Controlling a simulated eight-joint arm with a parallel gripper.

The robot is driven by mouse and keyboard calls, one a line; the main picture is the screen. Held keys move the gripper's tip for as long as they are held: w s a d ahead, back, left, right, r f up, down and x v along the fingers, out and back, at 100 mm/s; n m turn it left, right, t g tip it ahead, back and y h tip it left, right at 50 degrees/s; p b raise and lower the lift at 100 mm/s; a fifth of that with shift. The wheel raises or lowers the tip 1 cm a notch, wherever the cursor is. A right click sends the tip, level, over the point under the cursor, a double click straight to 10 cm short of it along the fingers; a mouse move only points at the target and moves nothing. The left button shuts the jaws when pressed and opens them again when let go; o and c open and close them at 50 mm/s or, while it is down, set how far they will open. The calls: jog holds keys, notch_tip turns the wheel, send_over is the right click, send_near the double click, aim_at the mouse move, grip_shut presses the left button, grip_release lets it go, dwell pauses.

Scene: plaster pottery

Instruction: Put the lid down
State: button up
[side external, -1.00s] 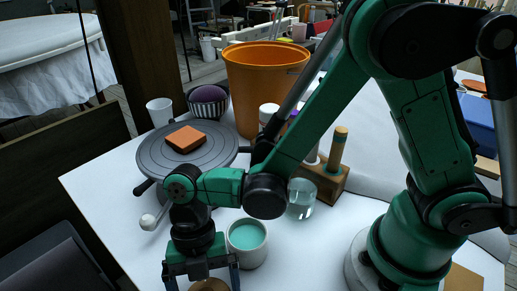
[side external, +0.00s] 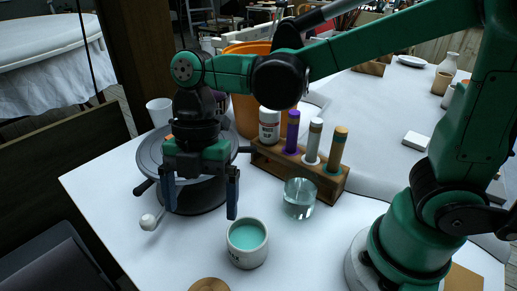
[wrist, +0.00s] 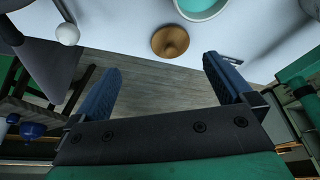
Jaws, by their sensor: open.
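The lid (side external: 209,285) is a round tan disc lying on the white table at the bottom edge of the side view, partly cut off by the frame. In the wrist view the lid (wrist: 170,40) shows whole, with a small knob at its centre. My gripper (side external: 201,200) is open and empty. It is raised above the table, up and away from the lid, in front of the banding wheel. In the wrist view the blue fingers of my gripper (wrist: 165,80) are spread wide with nothing between them.
A white cup of teal glaze (side external: 246,256) stands behind the lid. The grey banding wheel (side external: 200,195) is behind my gripper. The front left of the table is clear.

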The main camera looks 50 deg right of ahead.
jog(key=d+r+m+t+h, duration=0.1)
jog(key=d+m+t+h, duration=0.2)
jog(key=d+m+t, duration=0.6)
jog(key=d+m, duration=0.6)
jog(key=m, duration=0.9)
jog(key=shift+w+r, duration=0.15)
jog(key=shift+w, duration=0.1)
